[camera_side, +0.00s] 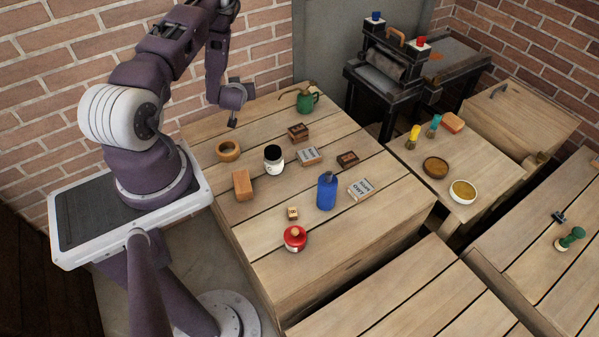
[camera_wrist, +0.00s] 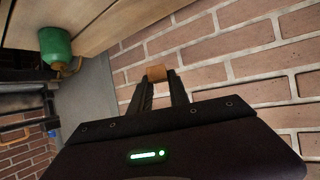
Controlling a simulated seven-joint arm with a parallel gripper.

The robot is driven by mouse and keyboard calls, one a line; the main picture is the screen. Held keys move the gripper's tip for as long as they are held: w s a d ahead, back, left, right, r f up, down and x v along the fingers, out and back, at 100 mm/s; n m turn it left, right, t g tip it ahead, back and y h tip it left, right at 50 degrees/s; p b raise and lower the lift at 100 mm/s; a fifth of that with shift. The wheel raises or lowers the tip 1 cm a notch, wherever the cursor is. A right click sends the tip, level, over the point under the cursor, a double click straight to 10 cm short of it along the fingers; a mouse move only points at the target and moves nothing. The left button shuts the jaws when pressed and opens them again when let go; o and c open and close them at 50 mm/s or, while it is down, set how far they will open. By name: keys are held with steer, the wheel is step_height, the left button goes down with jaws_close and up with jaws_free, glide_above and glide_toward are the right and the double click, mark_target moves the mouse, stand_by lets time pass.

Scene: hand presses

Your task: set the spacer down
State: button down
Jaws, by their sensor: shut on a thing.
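My gripper (camera_wrist: 160,82) is shut on a small brown wooden block, the spacer (camera_wrist: 156,72), held between the fingertips in the wrist view. Behind it is the brick wall. In the side view my gripper (camera_side: 232,123) hangs above the back left part of the wooden table (camera_side: 260,230), near its far edge. The spacer is too small or hidden to make out there. The gap between the spacer and the tabletop is hard to judge.
A green can (camera_side: 307,102) stands right of my gripper. A wooden ring (camera_side: 228,151), black-and-white jar (camera_side: 273,158), orange-brown block (camera_side: 243,185), blue bottle (camera_side: 327,191) and red pot (camera_side: 295,238) stand on the table. The left front tabletop is mostly clear.

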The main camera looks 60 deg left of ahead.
steer(key=w+d+f+m+t+h, duration=0.1)
steer(key=w+d+m+t, duration=0.15)
steer(key=d, duration=0.55)
steer(key=w+d+f+m+t+h, duration=0.1)
steer(key=w+d+m, duration=0.15)
steer(key=d, duration=0.55)
steer(key=r+m+t+h, duration=0.2)
steer(key=m+t+h, duration=0.1)
steer(key=m+h, duration=0.1)
glide_above(304, 185)
step_height(304, 185, down, 15)
steer(key=shift+f, duration=0.1)
steer(key=shift+f, duration=0.1)
steer(key=c, duration=1.2)
jaws_free()
steer(key=shift+c, duration=0.2)
